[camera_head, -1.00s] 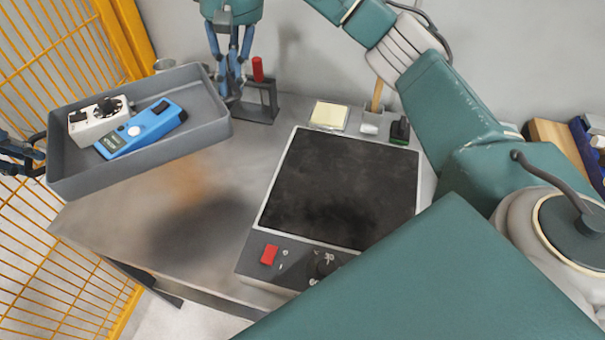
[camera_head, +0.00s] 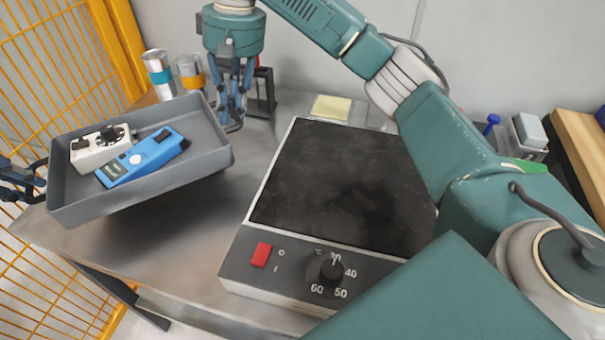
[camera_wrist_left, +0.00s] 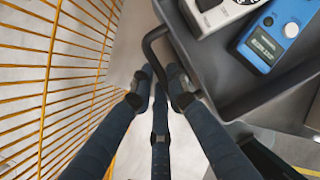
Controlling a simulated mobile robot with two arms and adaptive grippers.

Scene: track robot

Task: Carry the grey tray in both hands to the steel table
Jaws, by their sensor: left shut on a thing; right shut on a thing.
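The grey tray (camera_head: 205,168) hangs tilted above the left part of the steel table (camera_head: 180,238) in the head view. It holds a white device with a black knob (camera_head: 100,148) and a blue meter (camera_head: 143,158). My left gripper (camera_head: 40,178) is shut on the handle at the tray's left end; the left wrist view shows its fingers (camera_wrist_left: 163,88) around the dark handle bar. My right gripper (camera_head: 232,122) points down at the tray's right end and is shut on the handle there, which its fingers partly hide.
A black-topped hotplate (camera_head: 340,190) with a red switch and a dial fills the table's middle. Two banded jars (camera_head: 160,75) and a dark stand (camera_head: 262,92) are behind the tray. A yellow note pad (camera_head: 331,107) lies at the back. A yellow mesh fence (camera_head: 60,70) runs along the left.

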